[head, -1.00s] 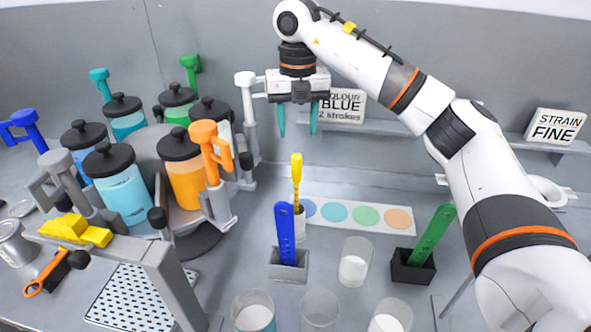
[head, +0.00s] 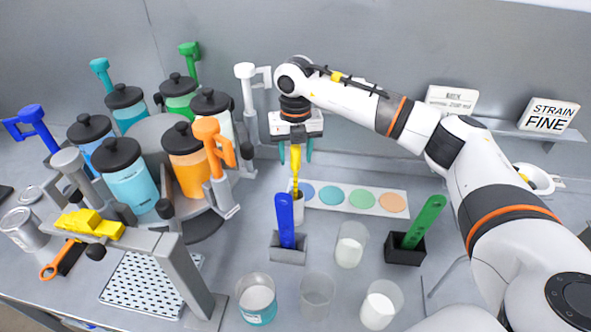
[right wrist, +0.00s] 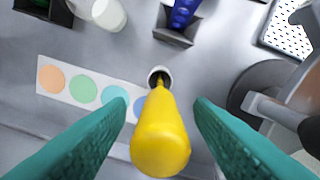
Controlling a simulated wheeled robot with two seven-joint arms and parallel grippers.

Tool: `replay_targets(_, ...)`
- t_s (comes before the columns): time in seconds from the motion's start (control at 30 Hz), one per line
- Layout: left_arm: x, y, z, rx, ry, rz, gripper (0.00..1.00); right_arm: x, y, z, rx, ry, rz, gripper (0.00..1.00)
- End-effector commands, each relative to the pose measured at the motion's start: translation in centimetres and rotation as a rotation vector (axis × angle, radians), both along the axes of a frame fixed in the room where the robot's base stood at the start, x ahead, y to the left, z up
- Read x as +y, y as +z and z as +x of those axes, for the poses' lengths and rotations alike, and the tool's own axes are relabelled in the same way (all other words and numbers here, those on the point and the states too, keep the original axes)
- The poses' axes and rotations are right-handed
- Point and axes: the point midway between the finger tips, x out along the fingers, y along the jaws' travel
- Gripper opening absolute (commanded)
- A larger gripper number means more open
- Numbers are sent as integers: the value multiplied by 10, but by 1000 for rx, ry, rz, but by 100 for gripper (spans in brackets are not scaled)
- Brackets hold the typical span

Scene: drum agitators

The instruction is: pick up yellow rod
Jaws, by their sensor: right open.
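The yellow rod (head: 296,172) stands upright in a small white cup (head: 298,208) behind the blue paddle's holder. My right gripper (head: 296,157) is open, pointing down, with its teal fingers on either side of the rod's thick top. In the right wrist view the rod (right wrist: 161,135) shows large between the two open fingers (right wrist: 160,130), with a visible gap on each side. Its thin lower end goes into the cup (right wrist: 159,76). My left gripper is not in view.
A blue paddle (head: 285,220) stands in a grey holder and a green paddle (head: 424,221) in a black one. A colour strip (head: 350,197) lies behind them. Glasses (head: 318,295) stand in front. A jar carousel (head: 150,150) fills the left.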

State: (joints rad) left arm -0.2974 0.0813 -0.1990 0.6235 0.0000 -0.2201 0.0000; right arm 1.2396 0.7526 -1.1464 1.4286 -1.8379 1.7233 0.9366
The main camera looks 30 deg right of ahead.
Motion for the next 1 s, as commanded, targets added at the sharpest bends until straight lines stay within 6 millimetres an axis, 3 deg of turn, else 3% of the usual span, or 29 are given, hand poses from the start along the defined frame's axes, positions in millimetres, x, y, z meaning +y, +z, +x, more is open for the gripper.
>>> replay_targets(0.3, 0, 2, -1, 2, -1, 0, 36, 0, -8, 0, -1, 0, 0, 48)
replay_targets(0.6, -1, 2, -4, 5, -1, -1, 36, 0, -8, 0, -1, 0, 0, 0)
replay_targets(1.0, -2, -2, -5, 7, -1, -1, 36, 0, -1, 1, -3, 0, 1, 0)
